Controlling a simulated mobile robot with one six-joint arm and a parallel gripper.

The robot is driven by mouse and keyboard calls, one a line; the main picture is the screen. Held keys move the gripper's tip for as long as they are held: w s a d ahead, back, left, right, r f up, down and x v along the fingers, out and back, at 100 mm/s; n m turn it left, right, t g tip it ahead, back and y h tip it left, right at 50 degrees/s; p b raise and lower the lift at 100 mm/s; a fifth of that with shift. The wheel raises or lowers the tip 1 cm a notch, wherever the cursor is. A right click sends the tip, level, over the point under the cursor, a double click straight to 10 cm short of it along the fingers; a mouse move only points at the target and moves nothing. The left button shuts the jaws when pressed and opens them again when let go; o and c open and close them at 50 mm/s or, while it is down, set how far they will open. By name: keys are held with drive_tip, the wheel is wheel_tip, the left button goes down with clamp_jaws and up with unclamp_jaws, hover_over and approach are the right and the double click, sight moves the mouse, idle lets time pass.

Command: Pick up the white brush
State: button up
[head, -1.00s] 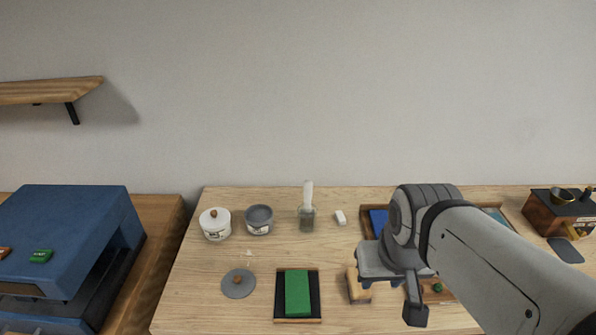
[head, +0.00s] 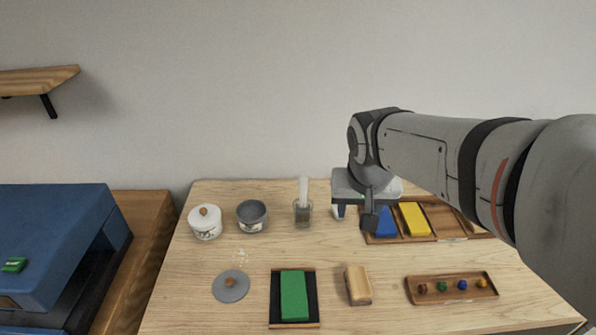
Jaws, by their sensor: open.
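The white brush (head: 303,189) stands upright in a small clear glass jar (head: 303,216) near the back of the table, its pale upper part rising above the rim. My gripper (head: 354,214) is open and points down, just right of the jar and apart from the brush. Nothing shows between its fingers. The small white block near it is mostly hidden by the gripper.
In front are a grey lid (head: 231,286), green block (head: 294,295), tan block (head: 358,285) and bead tray (head: 451,288).

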drive_tip(key=m+t+b, duration=0.1)
drive_tip(key=b, duration=0.1)
approach(303, 184)
drive_tip(key=x, duration=0.4)
drive_tip(key=p+x, duration=0.2)
drive_tip(key=x, duration=0.6)
drive_tip(key=shift+f, duration=0.1)
clamp_jaws()
